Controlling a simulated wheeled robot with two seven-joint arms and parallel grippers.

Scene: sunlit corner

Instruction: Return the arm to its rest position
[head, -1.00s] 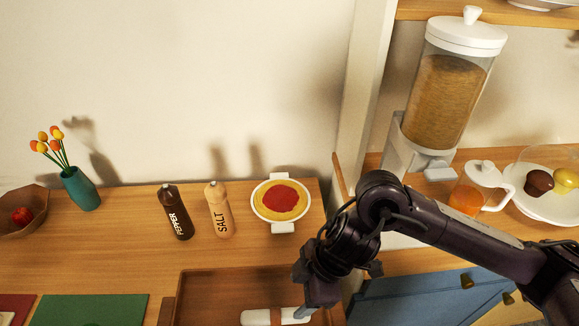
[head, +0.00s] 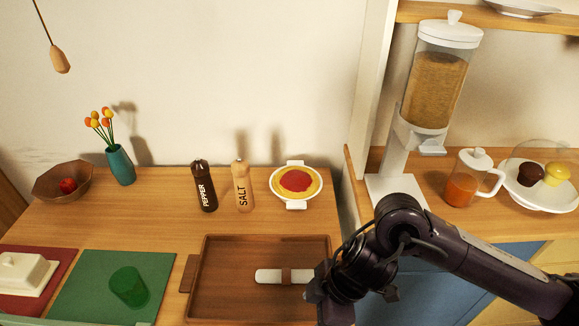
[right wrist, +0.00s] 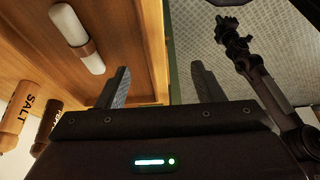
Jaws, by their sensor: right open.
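My right arm comes in from the right in the head view. Its gripper end (head: 337,306) points down at the right edge of the wooden tray, the fingertips cut off by the frame. In the right wrist view the gripper (right wrist: 160,84) has its two fingers wide apart with nothing between them. A white roll with a brown band (head: 268,276) lies in the tray (head: 222,306), apart from the fingers. It also shows in the right wrist view (right wrist: 69,25). My left gripper is not in the head view.
Pepper (head: 204,190) and salt (head: 242,188) mills and a white dish of food (head: 283,184) stand behind the tray. A green cup (head: 129,287) is on the left. A dispenser (head: 436,85) and a jug (head: 465,180) stand at right. Grey floor (right wrist: 205,45) lies past the edge.

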